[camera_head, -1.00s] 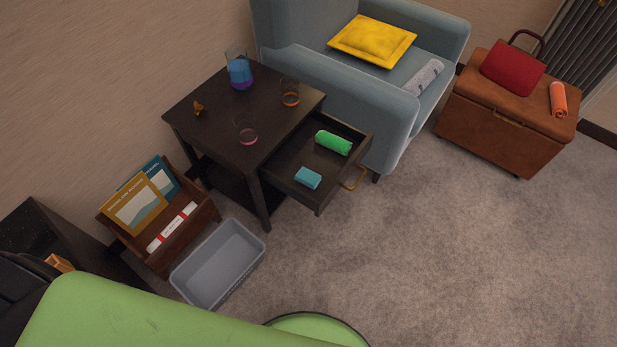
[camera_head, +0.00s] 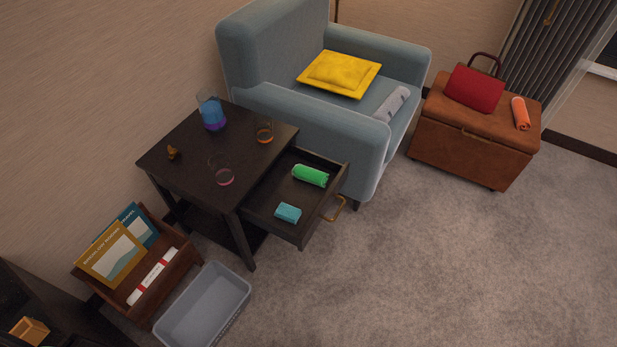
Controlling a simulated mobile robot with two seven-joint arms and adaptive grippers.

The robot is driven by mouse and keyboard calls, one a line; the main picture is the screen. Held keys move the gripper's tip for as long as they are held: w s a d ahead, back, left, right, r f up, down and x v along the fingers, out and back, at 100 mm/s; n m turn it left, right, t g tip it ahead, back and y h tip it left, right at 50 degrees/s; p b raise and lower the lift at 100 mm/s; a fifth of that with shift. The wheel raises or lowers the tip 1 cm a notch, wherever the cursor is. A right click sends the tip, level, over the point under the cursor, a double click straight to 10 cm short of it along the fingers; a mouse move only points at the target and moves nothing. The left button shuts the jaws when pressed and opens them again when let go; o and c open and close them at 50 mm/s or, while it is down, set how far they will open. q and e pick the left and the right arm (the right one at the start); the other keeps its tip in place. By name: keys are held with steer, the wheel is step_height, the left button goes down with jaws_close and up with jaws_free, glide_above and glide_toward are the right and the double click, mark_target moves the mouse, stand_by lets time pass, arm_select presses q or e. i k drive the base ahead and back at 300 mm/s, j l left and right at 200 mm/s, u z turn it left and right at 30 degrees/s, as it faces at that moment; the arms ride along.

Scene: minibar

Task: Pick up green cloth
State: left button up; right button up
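The green cloth (camera_head: 310,175) is a rolled bundle lying in the open drawer (camera_head: 267,212) of a dark side table (camera_head: 190,158). It rests toward the drawer's far right corner, near the armchair. A small light-blue block-like item (camera_head: 288,212) lies in the same drawer, nearer the front and apart from the cloth. The drawer has a brass handle (camera_head: 334,209) on its front. Neither of my grippers shows in the view.
Glasses and a blue-purple vessel (camera_head: 212,112) stand on the table. A blue armchair (camera_head: 260,50) stands close behind the drawer. A grey bin (camera_head: 190,322) and a magazine rack (camera_head: 165,280) stand at lower left. Carpet (camera_head: 420,270) right of the drawer is clear.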

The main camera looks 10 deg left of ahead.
mark_target(317, 177)
steer(key=u, duration=2.85)
steer(key=l+z, duration=0.15)
steer(key=z, duration=2.4)
steer(key=i+l+u, duration=0.55)
steer(key=l+u, duration=0.15)
steer(key=l, duration=0.1)
